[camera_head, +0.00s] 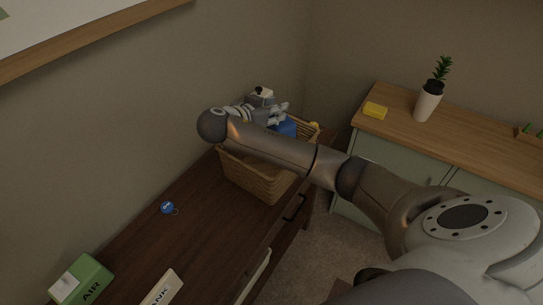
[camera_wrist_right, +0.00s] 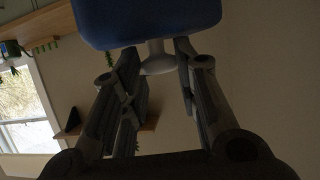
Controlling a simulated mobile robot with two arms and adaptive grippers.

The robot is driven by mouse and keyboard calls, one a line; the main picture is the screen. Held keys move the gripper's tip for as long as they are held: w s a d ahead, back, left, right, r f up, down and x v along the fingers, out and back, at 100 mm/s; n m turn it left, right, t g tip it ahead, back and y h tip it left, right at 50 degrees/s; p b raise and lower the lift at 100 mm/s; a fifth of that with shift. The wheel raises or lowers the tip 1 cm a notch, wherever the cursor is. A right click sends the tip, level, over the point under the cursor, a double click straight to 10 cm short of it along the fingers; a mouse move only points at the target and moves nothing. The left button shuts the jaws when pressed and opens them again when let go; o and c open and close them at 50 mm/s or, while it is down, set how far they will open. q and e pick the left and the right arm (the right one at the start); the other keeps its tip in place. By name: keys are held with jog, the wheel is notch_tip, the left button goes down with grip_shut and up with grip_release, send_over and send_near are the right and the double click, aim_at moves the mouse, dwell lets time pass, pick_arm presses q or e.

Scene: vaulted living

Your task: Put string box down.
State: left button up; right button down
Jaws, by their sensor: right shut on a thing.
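My right gripper (camera_head: 272,112) reaches over the wicker basket (camera_head: 262,184) on the dark wooden cabinet. It is shut on a blue string box (camera_head: 287,127), which shows at the back right part of the basket. In the right wrist view the gripper (camera_wrist_right: 157,62) has its fingers on a pale knob or stem below the blue body (camera_wrist_right: 150,18). I cannot tell whether the box touches the basket's floor, because my arm and the basket wall hide its lower part. My left gripper is not in view.
The dark cabinet top (camera_head: 205,215) is mostly clear, with a small blue round tag (camera_head: 167,207), a green box (camera_head: 82,281) and a pale labelled box (camera_head: 162,289) on it. A yellow block (camera_head: 375,110) and potted plant (camera_head: 429,100) stand on the right-hand sideboard.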

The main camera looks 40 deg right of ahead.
notch_tip(320, 180, down, 10)
jog(key=shift+r+p, duration=0.15)
jog(key=shift+p, duration=0.5)
notch_tip(320, 180, down, 5)
jog(key=shift+r, duration=0.2)
jog(key=shift+f, duration=0.2)
jog(key=c, duration=1.1)
grip_release()
